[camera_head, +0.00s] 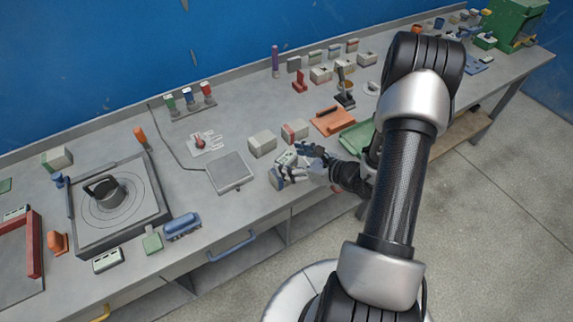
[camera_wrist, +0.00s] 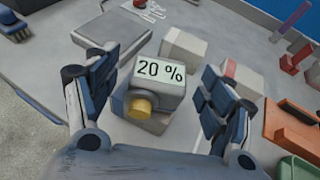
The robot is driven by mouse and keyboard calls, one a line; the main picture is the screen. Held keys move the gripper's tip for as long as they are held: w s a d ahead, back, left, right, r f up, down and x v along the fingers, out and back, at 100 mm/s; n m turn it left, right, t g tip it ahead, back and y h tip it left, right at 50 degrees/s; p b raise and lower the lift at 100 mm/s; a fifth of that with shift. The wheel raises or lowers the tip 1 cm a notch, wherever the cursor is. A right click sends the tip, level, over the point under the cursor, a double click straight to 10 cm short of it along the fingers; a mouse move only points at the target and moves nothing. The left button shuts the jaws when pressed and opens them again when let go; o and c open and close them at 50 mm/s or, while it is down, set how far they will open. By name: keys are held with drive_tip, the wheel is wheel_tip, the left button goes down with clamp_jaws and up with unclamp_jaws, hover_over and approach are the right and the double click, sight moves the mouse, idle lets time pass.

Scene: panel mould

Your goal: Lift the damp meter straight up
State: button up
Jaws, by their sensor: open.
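The damp meter (camera_wrist: 160,80) is a light grey block with a display reading "20 %" and a yellow round knob on its near side. It sits on the grey bench (camera_head: 235,115). My gripper (camera_wrist: 168,82) is open, with one finger on each side of the meter. A gap shows between the meter and the right finger; the left finger is close to its side, and I cannot tell whether it touches. In the head view the damp meter (camera_head: 286,158) is partly hidden by my gripper (camera_head: 292,166), near the bench's front edge.
Two pale blocks, one plain (camera_wrist: 184,46) and one with a red stripe (camera_wrist: 239,79), stand just behind the meter. A flat grey plate (camera_head: 230,172) lies to the left. An orange tray (camera_head: 332,121) and a green tray (camera_head: 355,138) lie to the right.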

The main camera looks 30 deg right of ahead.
drive_tip(key=shift+x, duration=1.2)
drive_tip(key=c, duration=1.3)
drive_tip(key=shift+c, duration=0.6)
drive_tip(key=shift+r, duration=0.15)
